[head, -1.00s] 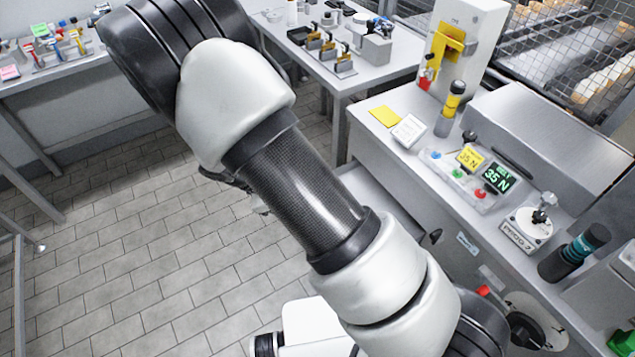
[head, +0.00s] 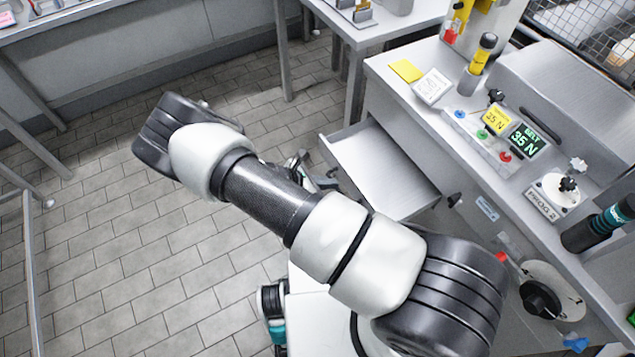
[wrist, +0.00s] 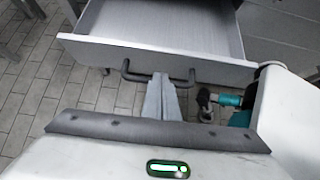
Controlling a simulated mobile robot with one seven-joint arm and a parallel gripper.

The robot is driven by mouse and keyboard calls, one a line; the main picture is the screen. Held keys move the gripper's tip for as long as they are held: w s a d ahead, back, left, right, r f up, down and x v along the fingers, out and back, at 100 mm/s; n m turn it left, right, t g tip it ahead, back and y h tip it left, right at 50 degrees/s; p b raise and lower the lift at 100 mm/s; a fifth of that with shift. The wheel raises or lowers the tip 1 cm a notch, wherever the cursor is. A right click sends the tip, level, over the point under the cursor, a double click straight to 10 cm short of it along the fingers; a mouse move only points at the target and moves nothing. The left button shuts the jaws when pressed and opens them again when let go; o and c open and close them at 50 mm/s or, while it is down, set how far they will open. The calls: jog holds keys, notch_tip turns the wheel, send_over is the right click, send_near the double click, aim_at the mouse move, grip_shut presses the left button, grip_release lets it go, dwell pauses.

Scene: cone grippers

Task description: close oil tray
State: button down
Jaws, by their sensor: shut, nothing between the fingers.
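The oil tray (head: 385,170) is a grey, empty drawer pulled out of the front of the machine cabinet, left of it in the head view. In the wrist view the tray front (wrist: 165,60) spans the upper part, with a dark bar handle (wrist: 130,73) on it. My gripper (wrist: 160,82) is shut and empty, its fingertips overlapping the middle of the handle in the picture. I cannot tell whether they touch it. In the head view my gripper (head: 325,178) is partly hidden by my arm, just left of the tray front.
The machine cabinet (head: 480,200) carries controls, a yellow note (head: 406,70) and a dark bottle (head: 600,222) on top. A round dark knob (head: 540,298) is low on its front. A table (head: 370,30) stands behind. The tiled floor (head: 130,260) at left is clear.

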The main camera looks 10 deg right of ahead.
aim_at(350, 179)
jog(key=shift+w+d+f, duration=0.1)
jog(key=shift+w+d, duration=0.2)
jog(key=shift+d, duration=0.35)
jog(key=shift+w+d+r, duration=0.1)
jog(key=shift+w+d, duration=0.15)
jog(key=shift+d, duration=0.45)
jog(key=shift+w+d+f, duration=0.1)
jog(key=shift+w+d, duration=0.2)
jog(key=shift+d, duration=0.35)
jog(key=w+d+b, duration=0.1)
jog(key=w+d, duration=0.1)
jog(key=d, duration=0.3)
jog(key=w+d, duration=0.2)
jog(key=d, duration=0.3)
jog(key=w+d+b, duration=0.1)
jog(key=w+d, duration=0.1)
jog(key=d, duration=0.3)
jog(key=shift+w+d+b, duration=0.1)
jog(key=shift+w+b, duration=0.05)
jog(key=shift+b, duration=0.2)
